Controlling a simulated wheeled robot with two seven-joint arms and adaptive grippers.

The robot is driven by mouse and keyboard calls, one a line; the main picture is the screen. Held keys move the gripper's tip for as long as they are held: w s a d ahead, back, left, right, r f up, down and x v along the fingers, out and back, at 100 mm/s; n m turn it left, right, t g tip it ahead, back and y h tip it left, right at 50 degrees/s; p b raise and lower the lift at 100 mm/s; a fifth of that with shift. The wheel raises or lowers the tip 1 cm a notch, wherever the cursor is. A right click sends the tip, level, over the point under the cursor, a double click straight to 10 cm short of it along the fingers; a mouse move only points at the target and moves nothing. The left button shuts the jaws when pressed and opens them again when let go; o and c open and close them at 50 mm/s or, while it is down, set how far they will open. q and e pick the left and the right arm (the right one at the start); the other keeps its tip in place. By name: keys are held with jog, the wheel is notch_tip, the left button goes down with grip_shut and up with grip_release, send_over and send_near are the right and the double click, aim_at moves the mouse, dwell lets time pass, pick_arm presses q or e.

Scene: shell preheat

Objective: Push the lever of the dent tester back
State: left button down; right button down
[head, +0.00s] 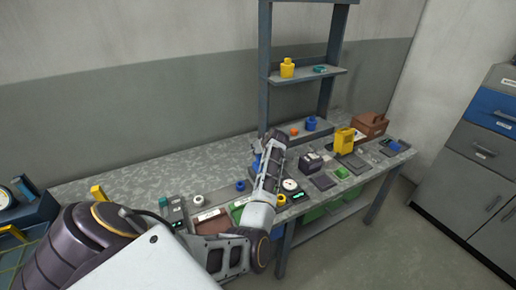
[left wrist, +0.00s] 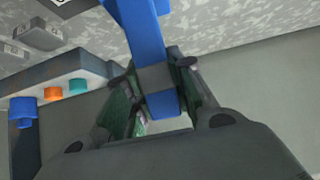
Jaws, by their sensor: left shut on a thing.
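The blue lever (left wrist: 137,22) of the dent tester runs between my left gripper's fingers in the left wrist view. My left gripper (left wrist: 157,85) is shut on it, with one finger on each side. In the head view my left gripper (head: 272,145) is at the bench's middle, near the back, and a bit of blue (head: 256,161) shows just left of it. My forearm hides most of the tester there. A round white dial (head: 290,184) shows just right of my forearm; I cannot tell whether it belongs to the tester. My right gripper is not in view.
The grey bench (head: 140,180) carries several small items. A yellow device (head: 344,141) and a brown box (head: 370,124) stand to the right. A shelf rack (head: 300,77) rises behind the gripper. A green tray (head: 238,208) lies left of my forearm.

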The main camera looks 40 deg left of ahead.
pick_arm(q)
jog(key=shift+r, duration=0.1)
dwell(0.3)
jog(key=c, duration=1.2)
grip_release()
jog(key=shift+w+a, duration=0.1)
jog(key=v, duration=1.2)
